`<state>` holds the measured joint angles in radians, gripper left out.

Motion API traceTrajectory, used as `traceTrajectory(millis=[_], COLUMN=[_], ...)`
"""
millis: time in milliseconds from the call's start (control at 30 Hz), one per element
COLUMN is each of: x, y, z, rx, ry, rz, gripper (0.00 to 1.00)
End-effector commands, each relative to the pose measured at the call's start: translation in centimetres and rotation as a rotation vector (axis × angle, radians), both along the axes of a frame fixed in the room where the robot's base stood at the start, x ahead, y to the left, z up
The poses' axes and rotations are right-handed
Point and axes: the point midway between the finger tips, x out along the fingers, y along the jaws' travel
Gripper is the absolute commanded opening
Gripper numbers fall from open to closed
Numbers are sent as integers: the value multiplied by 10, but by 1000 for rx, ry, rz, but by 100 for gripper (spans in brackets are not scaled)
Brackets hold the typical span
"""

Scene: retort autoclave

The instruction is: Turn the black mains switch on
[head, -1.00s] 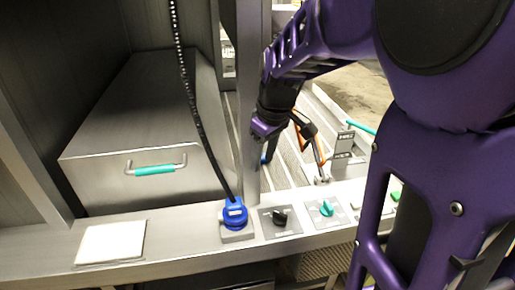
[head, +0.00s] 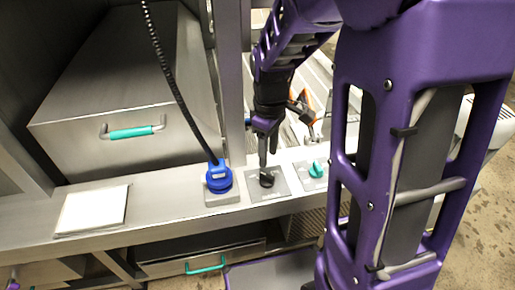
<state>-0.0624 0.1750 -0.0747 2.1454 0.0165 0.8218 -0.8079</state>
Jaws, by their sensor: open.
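The black mains switch (head: 267,181) is a small dark knob on a grey plate on the steel ledge, in the head view. It sits between a blue round plug (head: 219,178) with a black coiled cord and a teal knob (head: 317,169). My gripper (head: 264,163) points down just above the black switch, with its fingertips at or very close to the knob. The gripper is open. I cannot tell whether the fingers touch the switch, and they partly hide its far side. The switch's marking is too small to read.
A steel box with a teal handle (head: 131,132) stands behind the ledge at left. A white square plate (head: 92,210) lies on the ledge at left. A steel post (head: 229,90) rises close to the left of my gripper. A drawer with a teal handle (head: 206,264) is below.

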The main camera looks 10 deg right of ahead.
Motion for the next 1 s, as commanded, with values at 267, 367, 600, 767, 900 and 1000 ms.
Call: traceTrajectory(millis=[267,367,600,767,900,1000], x=[-1,0,0,0,0,0], y=[0,0,0,0,0,0], z=[-57,-68,-77,-77,-77,-77], rx=[-1,-1,-1,-1,-1,-1], ry=[4,2,-1,-1,-1,-1], rz=[1,1,1,1,1,1], gripper=[48,48,48,48,30,12])
